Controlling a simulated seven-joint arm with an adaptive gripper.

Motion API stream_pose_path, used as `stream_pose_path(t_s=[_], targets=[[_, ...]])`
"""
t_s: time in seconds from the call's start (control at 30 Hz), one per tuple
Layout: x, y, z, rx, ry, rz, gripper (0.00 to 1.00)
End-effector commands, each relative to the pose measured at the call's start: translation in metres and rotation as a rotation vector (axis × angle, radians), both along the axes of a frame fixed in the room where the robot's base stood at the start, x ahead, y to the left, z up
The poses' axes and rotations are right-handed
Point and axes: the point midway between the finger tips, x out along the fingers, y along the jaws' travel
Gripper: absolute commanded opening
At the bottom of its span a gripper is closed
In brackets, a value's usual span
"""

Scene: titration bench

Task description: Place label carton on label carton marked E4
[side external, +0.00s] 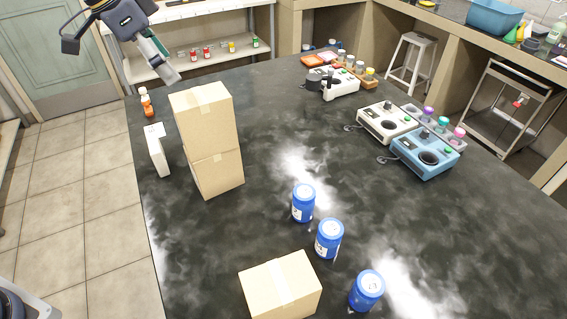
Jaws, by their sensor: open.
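Two tan cartons stand stacked at the left of the dark bench. The upper carton (204,124) rests on the lower carton (217,174) and sits slightly askew on it. A third tan carton (280,287) stands alone at the front. No E4 marking can be read on any carton in this view. My gripper (160,62) is at the upper left, above and behind the stack. It is open, apart from the cartons, and holds nothing visible.
A white box (157,150) and an orange bottle (147,103) stand left of the stack near the bench edge. Three blue jars (303,203) (329,238) (367,290) stand right of the front carton. Instruments (426,153) occupy the back right. The bench middle is clear.

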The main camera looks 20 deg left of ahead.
Motion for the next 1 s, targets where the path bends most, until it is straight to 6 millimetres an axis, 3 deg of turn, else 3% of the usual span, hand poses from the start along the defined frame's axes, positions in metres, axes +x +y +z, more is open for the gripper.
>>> stream_pose_path(t_s=[0.07, 0.17, 0.3, 0.5, 0.6, 0.73, 1.0], targets=[[-0.007, 0.004, 0.007, 0.004, -0.004, 0.02, 0.97], [-0.033, 0.018, 0.016, 0.022, -0.011, 0.097, 0.97], [-0.1, 0.052, 0.022, 0.041, -0.034, 0.311, 0.97], [-0.192, 0.093, 0.0, 0.007, -0.076, 0.616, 0.97], [-0.22, 0.103, -0.015, -0.018, -0.088, 0.714, 0.97], [-0.236, 0.109, -0.027, -0.038, -0.095, 0.776, 0.97], [-0.238, 0.11, -0.029, -0.04, -0.093, 0.786, 0.97]])
